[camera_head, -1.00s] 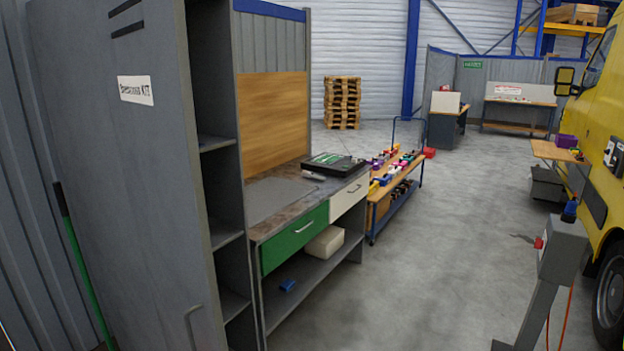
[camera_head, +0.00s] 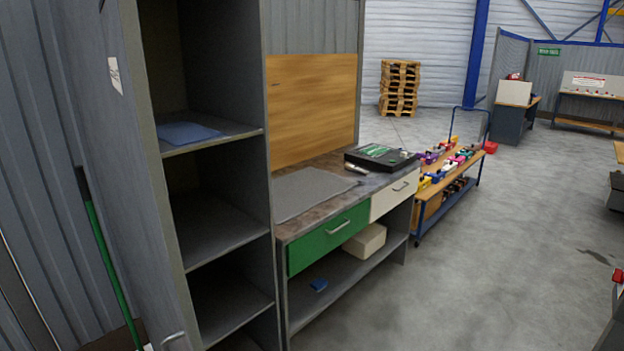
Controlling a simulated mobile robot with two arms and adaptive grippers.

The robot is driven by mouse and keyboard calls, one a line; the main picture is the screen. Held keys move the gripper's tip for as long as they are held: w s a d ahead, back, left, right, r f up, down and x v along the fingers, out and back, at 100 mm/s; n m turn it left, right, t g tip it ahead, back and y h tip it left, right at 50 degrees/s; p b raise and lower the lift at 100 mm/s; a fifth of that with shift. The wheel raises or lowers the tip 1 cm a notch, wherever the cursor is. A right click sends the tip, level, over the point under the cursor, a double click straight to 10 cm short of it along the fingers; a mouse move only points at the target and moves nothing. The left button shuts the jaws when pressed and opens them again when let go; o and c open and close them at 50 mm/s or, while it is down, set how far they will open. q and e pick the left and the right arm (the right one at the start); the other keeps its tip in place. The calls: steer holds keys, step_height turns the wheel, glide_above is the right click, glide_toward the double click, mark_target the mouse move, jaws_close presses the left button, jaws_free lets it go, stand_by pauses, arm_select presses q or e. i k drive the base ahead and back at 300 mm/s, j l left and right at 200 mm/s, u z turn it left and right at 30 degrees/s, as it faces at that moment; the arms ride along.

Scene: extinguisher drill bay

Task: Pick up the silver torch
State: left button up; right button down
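A small silver-grey object (camera_head: 356,168) lies on the workbench top (camera_head: 318,217), at the front left of a black case (camera_head: 381,157). It may be the silver torch, but it is too small here to be sure. Neither of my grippers shows in the head view, so I cannot see whether they are open or shut.
A tall grey cabinet (camera_head: 215,229) with open shelves stands close on the left, a blue cloth-like item (camera_head: 187,133) on one shelf. The bench has a green drawer (camera_head: 328,239) and a white drawer (camera_head: 394,195). A loaded trolley (camera_head: 463,172) stands beyond. Floor on the right (camera_head: 500,260) is mostly clear.

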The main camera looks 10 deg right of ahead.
mark_target(350, 166)
steer(key=i+l+z, duration=0.65)
steer(key=i, duration=0.25)
steer(key=i+l+z, duration=0.15)
steer(key=i+z, duration=0.15)
steer(key=i, duration=0.15)
steer(key=i+z, duration=0.3)
steer(key=i, duration=0.2)
steer(key=i+u, duration=0.15)
steer(key=i, duration=0.35)
steer(key=i+l+u, duration=0.2)
steer(key=i, duration=0.3)
steer(key=i+l+u, duration=0.15)
steer(key=i, duration=0.35)
steer(key=i+l+u, duration=0.2)
steer(key=i+l, duration=0.15)
steer(key=i, duration=0.1)
